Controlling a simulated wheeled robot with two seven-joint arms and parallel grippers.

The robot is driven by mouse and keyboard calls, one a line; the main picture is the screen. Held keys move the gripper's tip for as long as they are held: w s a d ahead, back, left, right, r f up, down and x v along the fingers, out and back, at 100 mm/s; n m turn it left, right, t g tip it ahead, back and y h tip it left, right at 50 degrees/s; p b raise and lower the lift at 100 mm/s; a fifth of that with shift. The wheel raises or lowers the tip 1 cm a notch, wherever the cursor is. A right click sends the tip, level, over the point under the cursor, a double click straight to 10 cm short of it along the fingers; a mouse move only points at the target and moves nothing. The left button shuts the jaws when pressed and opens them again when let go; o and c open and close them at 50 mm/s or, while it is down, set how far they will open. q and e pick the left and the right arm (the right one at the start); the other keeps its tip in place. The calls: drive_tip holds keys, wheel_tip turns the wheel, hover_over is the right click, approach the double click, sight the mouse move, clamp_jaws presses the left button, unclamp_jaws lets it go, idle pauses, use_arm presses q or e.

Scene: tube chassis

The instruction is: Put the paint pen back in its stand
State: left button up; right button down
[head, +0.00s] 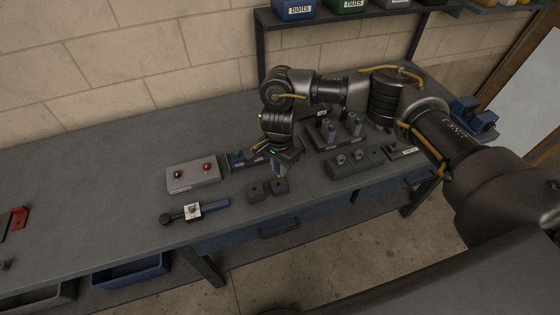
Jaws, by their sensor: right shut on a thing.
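My right gripper (279,163) points down over the front part of the bench, shut on a slim thing that I take to be the paint pen (279,172). Only a short piece of the pen shows below the fingers; the rest is hidden by the gripper. Just under it sits a small dark block (280,187), which looks like the pen's stand. A similar dark block with a hole (257,192) sits to its left. I cannot tell whether the pen's lower end is in the block or just above it. My left gripper is not in view.
Dark racks (355,163) stand to the right. The bench's left middle (100,200) is clear.

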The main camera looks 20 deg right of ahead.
drive_tip(key=shift+f, duration=0.25)
drive_tip(key=shift+f+b, duration=1)
drive_tip(key=shift+f, duration=0.5)
drive_tip(key=shift+r, duration=0.1)
drive_tip(key=shift+b, duration=0.45)
drive_tip(key=shift+f+b, duration=1.35)
drive_tip(key=shift+b, duration=0.1)
